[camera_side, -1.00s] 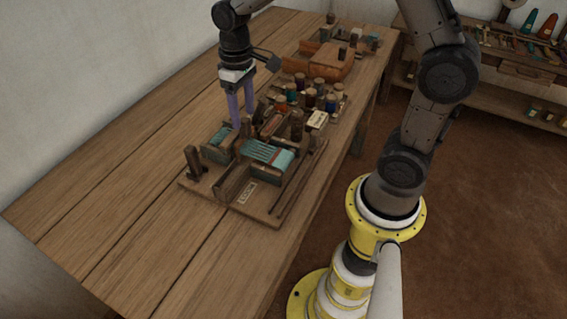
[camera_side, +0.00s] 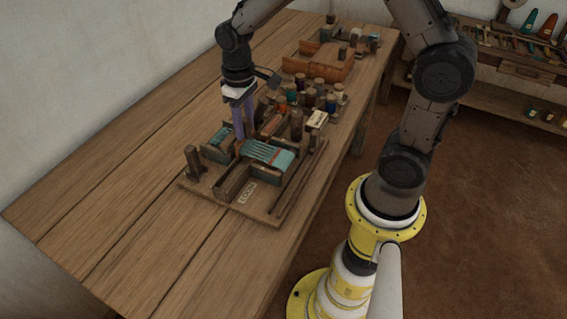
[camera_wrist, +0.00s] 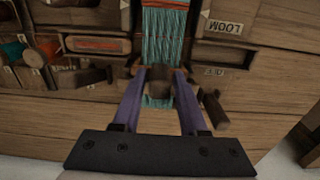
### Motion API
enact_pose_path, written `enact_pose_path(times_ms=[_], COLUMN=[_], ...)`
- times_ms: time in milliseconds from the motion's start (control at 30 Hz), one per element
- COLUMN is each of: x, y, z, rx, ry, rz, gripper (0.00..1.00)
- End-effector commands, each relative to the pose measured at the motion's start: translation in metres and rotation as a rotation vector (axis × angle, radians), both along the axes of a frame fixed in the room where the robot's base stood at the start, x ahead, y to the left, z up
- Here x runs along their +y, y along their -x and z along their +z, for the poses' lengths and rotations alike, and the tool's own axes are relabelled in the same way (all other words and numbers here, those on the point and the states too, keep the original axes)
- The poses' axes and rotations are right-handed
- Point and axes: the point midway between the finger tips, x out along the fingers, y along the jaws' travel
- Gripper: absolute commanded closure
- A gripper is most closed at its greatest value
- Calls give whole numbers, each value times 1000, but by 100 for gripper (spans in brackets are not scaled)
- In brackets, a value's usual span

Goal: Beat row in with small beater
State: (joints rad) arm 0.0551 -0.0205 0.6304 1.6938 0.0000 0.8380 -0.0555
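A small handloom (camera_side: 228,187) lies on the table, with teal warp threads (camera_side: 268,152) across it and in the wrist view (camera_wrist: 166,32). My gripper (camera_side: 239,132) points down at the loom's far part. In the wrist view, its two purple fingers (camera_wrist: 161,76) stand on either side of a dark wooden block (camera_wrist: 160,90), apparently the small beater's handle, and seem to touch it. The block sits over the teal threads, whose end shows below it. The lower part of the beater and its contact with the row are hidden.
Several thread spools (camera_side: 310,98) stand close behind the loom. A dark upright post (camera_side: 192,162) rises at its left. An orange-brown wooden box (camera_side: 325,62) lies farther back. The table's left side (camera_side: 110,190) is clear.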

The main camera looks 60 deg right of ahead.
Motion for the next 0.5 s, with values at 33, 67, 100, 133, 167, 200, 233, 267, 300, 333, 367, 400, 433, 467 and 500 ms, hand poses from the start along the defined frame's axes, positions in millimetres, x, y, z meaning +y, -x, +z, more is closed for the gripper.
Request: enact_pose_path(times_ms=[33, 67, 100, 133, 167, 200, 233, 267, 300, 333, 367, 400, 433, 467, 500], x=[0, 0, 0, 0, 0, 0, 0, 0, 0, 0, 0, 0, 0, 0, 0], y=[0, 0, 0, 0, 0, 0, 0, 0, 0, 1, 2, 4, 6, 8, 10], z=[0, 0, 0, 0, 0, 0, 0, 0, 0, 0, 0, 0, 0, 0, 1], rx=[0, 0, 0, 0, 0, 0, 0, 0, 0, 0, 0, 0, 0, 0, 0], ry=[0, 0, 0, 0, 0, 0, 0, 0, 0, 0, 0, 0, 0, 0, 0], rz=[0, 0, 0, 0, 0, 0, 0, 0, 0, 0, 0, 0, 0, 0, 0], gripper=[69, 74, 81, 87, 92, 99, 100, 100, 100, 100, 100, 100, 100, 100, 100])
